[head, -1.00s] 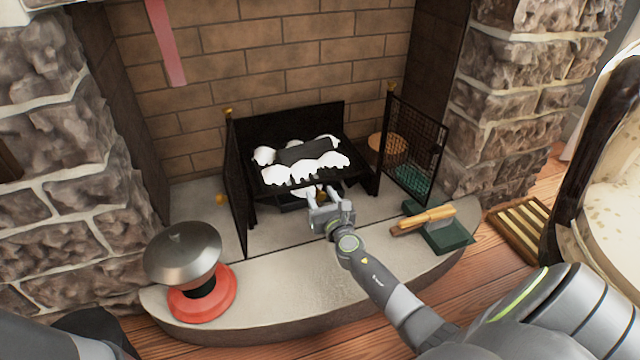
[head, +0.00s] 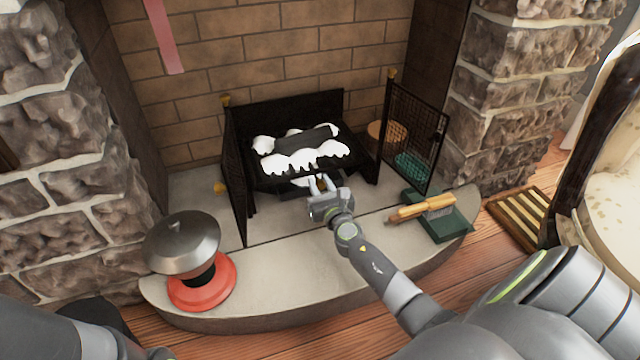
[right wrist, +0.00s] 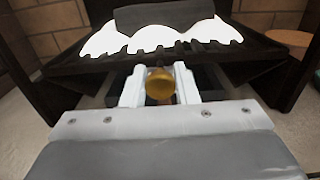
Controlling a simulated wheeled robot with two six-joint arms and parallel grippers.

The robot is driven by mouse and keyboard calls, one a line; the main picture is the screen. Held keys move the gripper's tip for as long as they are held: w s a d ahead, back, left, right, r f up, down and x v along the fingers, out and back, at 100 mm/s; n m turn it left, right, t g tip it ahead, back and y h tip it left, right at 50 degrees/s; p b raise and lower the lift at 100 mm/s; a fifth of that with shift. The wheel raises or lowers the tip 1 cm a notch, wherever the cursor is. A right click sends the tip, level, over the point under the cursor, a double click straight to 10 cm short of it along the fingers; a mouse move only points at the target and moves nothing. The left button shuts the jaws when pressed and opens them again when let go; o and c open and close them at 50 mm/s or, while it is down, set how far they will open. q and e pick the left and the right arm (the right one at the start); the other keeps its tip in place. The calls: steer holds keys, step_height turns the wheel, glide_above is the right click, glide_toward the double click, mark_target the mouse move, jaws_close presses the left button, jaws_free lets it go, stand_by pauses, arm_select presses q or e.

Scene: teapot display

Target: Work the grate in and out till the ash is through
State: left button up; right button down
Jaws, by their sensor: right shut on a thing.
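The black grate (head: 262,180) stands in the fireplace, with white ash (head: 305,160) in clumps on it around a dark log (head: 308,145). My right gripper (head: 321,184) is at the front of the grate, low down. In the right wrist view its fingers are closed on a round brass knob (right wrist: 160,86) just below the grate's front edge. The ash also shows in the right wrist view (right wrist: 160,38), above the fingers. What lies under the grate is mostly hidden. My left gripper is out of view.
Mesh screen panels stand at the left (head: 236,175) and right (head: 413,138) of the grate. A red-based, metal-lidded object (head: 200,291) stands on the hearth's left. A brush (head: 425,207) lies on a green box (head: 445,232) at the right.

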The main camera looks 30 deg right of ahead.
steer(key=v, duration=0.3)
steer(key=shift+s+a+p, duration=0.1)
steer(key=shift+s+p, duration=0.25)
steer(key=shift+s+a+f, duration=0.1)
steer(key=shift+s, duration=0.05)
steer(key=c, duration=1.2)
jaws_free()
steer(key=shift+s, duration=0.1)
